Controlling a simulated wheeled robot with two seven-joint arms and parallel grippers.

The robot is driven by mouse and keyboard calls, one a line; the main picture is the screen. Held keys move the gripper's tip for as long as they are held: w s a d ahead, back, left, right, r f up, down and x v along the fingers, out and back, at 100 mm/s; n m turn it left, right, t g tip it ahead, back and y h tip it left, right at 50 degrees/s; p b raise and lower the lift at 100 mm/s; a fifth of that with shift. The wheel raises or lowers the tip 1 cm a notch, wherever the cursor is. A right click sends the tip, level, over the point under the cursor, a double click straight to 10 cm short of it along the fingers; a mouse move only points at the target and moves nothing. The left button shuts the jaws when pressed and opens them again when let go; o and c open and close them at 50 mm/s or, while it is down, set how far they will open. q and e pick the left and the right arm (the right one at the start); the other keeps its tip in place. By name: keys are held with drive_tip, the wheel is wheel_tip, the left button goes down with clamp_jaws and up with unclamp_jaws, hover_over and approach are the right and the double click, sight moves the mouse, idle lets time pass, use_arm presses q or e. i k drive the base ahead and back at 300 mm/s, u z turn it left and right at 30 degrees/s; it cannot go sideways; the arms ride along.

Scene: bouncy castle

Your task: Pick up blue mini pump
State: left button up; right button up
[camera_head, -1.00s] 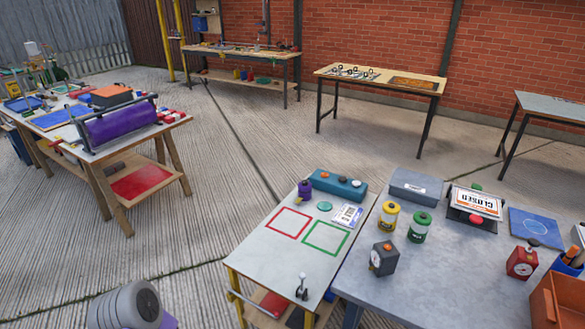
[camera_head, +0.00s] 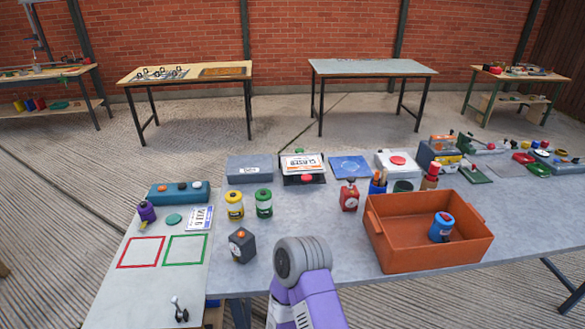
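A small blue canister-like device (camera_head: 441,228) with a dark top stands inside the orange bin (camera_head: 395,259), near its right end; it looks like the blue mini pump, but it is too small to be certain. Part of one of my arms, purple and grey, rises from the bottom edge in front of the grey table (camera_head: 335,222), left of the bin. Neither of my grippers is in view.
Yellow and green canisters (camera_head: 235,206), a dark grey box with a dial (camera_head: 242,245) and a red device (camera_head: 349,196) stand left of the bin. The left panel (camera_head: 135,283) bears red and green outlined squares.

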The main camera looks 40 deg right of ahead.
sight(440, 229)
drive_tip(key=z, duration=3.55)
drive_tip(key=i, duration=1)
drive_tip(key=u, duration=1.85)
